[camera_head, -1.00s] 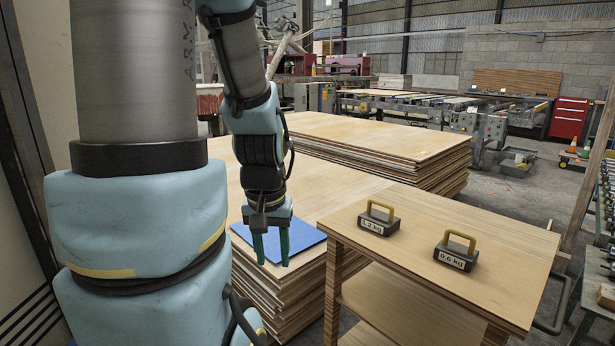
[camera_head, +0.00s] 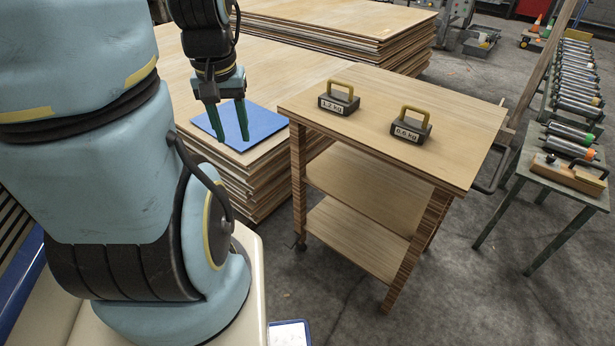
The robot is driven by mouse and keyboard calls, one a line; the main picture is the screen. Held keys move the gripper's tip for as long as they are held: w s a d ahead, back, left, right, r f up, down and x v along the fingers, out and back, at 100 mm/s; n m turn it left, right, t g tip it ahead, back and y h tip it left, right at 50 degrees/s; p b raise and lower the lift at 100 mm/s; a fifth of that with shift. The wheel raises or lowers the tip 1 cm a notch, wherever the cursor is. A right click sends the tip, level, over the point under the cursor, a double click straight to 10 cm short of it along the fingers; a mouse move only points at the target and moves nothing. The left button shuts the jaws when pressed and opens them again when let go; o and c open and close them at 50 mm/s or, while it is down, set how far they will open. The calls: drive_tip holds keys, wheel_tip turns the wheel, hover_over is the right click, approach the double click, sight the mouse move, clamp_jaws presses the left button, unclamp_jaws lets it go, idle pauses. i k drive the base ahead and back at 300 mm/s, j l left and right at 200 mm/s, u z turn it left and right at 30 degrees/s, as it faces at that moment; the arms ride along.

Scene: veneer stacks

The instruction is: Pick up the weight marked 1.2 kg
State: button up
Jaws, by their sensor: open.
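The weight marked 1.2 kg (camera_head: 338,101) stands upright near the back left of the wooden cart's top (camera_head: 440,160). It is a dark block with a yellow handle and a white label. A second weight marked 0.6 kg (camera_head: 410,128) stands to its right and nearer, with the same look. My gripper (camera_head: 232,138) is open and empty, with green fingers pointing down. In the picture it is left of the cart, in front of a blue mat (camera_head: 243,126), and apart from both weights.
The blue mat lies on a stack of veneer sheets (camera_head: 258,188) left of the cart. Another stack (camera_head: 345,30) stands behind. A small table (camera_head: 565,180) with a wooden block and a roller row are at the right. Floor is clear in front of the cart.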

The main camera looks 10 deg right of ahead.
sight(340, 102)
drive_tip(key=l+u, duration=0.35)
drive_tip(key=l, duration=0.15)
drive_tip(key=k+l+u, duration=0.15)
drive_tip(key=l+u, duration=0.2)
drive_tip(key=l, duration=0.15)
drive_tip(key=k+l+u, duration=0.15)
drive_tip(key=l+u, duration=0.25)
